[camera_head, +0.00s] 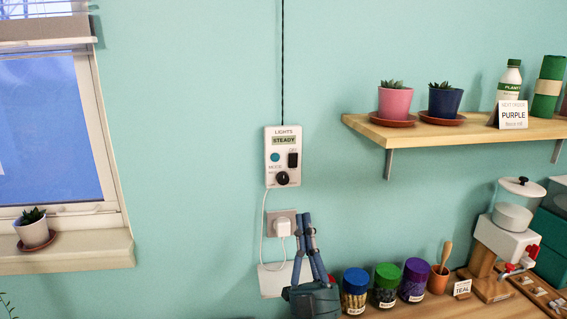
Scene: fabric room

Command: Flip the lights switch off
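The lights control box (283,157) is a pale panel on the teal wall, labelled LIGHTS. Its small display (284,140) reads STEADY. Below are a blue round button (275,157) at left, a dark rocker switch (293,160) at right and a black knob (282,178) at the bottom. The rocker's tiny label is too small to read surely. My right gripper (306,215) comes up from the bottom, below the box in the picture. Its fingertips are together, with nothing seen between them. Its distance from the wall is unclear. My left gripper is out of view.
A socket with a white plug (283,227) and cable appears beside my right gripper. Lidded jars (386,285) stand on the wooden counter to the right. A shelf (460,131) with potted plants is at upper right. A window (50,130) is at left. Wall around the box is clear.

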